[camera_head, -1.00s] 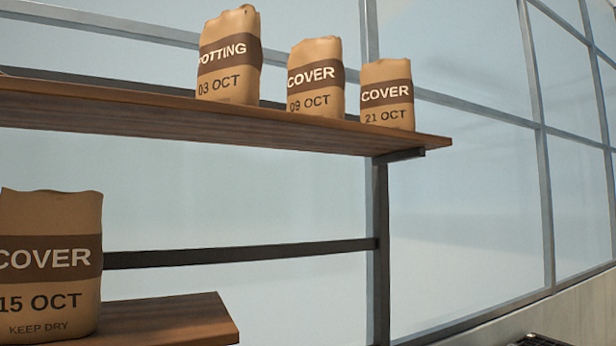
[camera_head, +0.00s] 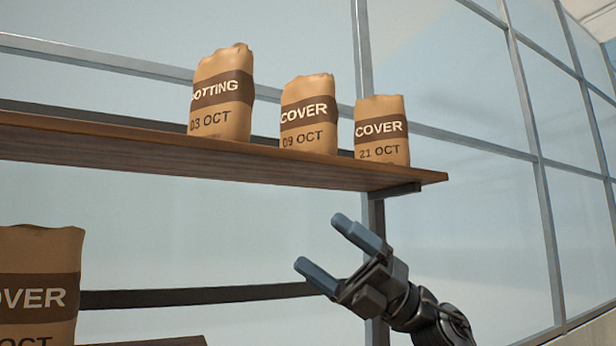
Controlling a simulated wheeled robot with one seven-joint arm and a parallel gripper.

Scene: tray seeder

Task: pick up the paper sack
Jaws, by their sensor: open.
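Several brown paper sacks with dark bands are in view. On the upper shelf stand a POTTING 03 OCT sack (camera_head: 222,95), a COVER 09 OCT sack (camera_head: 309,115) and a COVER 21 OCT sack (camera_head: 381,131), left to right, all upright. A larger-looking COVER sack (camera_head: 38,285) is at the lower left, cut by the picture edge, its date partly cut off. My gripper (camera_head: 326,247) is open and empty. It shows below the upper shelf's right part, fingers pointing up and left, apart from every sack.
The wooden upper shelf (camera_head: 270,166) ends at the right on a dark bracket and post (camera_head: 373,215). A dark rail (camera_head: 200,296) runs behind my gripper. A lower shelf (camera_head: 165,342) barely shows at the bottom. Glass panes (camera_head: 470,220) stand behind; the right side is clear.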

